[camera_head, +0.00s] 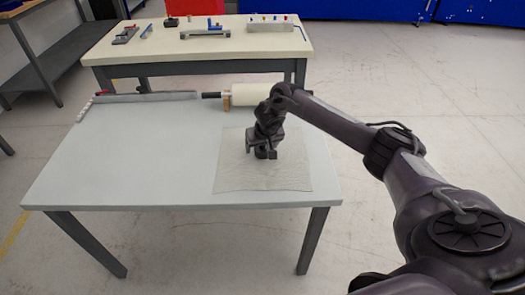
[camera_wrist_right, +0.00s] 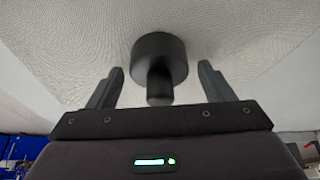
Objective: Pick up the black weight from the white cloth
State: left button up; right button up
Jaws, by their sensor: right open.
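The black weight (camera_wrist_right: 160,58) stands on the white cloth (camera_wrist_right: 90,45) in the right wrist view: a round, wide body with a narrower knob facing my gripper. My right gripper (camera_wrist_right: 161,76) is open, with one finger on each side of the knob and visible gaps between. In the head view, my right gripper (camera_head: 262,150) points down over the cloth (camera_head: 240,180), which lies flat on the right part of the table. There the gripper and the weight are both dark and hard to tell apart. My left gripper is not in view.
The pale table (camera_head: 120,170) is clear left of the cloth. A cream roller (camera_head: 250,94) and a long grey bar (camera_head: 150,97) lie along its back edge. A second table (camera_head: 150,50) behind holds tools and small parts.

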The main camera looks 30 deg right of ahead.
jog(key=c, duration=1.5)
jog(key=shift+w, duration=0.1)
jog(key=shift+r, duration=0.1)
